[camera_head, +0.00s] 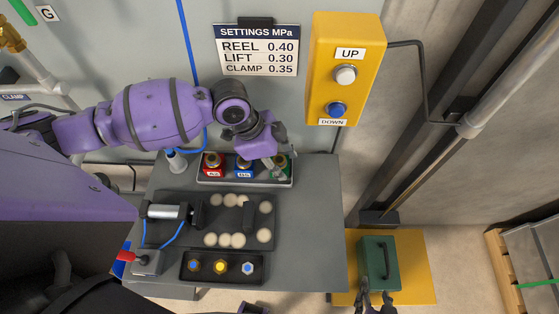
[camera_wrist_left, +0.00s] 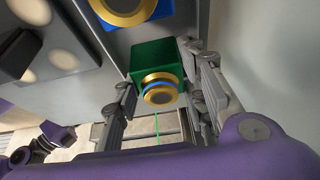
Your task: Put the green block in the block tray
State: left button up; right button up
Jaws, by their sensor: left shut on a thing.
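The green block (camera_head: 284,172) has a gold-ringed knob on top and is at the right end of the block tray (camera_head: 243,183). It also shows in the left wrist view (camera_wrist_left: 150,55). My left gripper (camera_head: 275,163) is shut on it, with a finger on each side of the knob end in the wrist view. I cannot tell whether the block rests on the tray floor or is slightly raised. The red block (camera_head: 213,170) and blue block (camera_head: 244,171) stand in the tray to its left. My right gripper (camera_head: 376,301) is empty with its fingers apart, at the bottom edge.
A fixture plate with pale discs (camera_head: 237,240) and a dark tray of knobs (camera_head: 220,267) lie on the grey table (camera_head: 320,230). A yellow button box (camera_head: 346,70) hangs on the wall. A green handled case (camera_head: 379,262) stands on a yellow platform (camera_head: 418,270) near my right gripper.

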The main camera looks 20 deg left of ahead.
pick_arm(q)
jog(key=shift+f, duration=0.15)
jog(key=o, duration=1.1)
jog(key=v, duration=1.2)
jog(key=shift+p, duration=0.3)
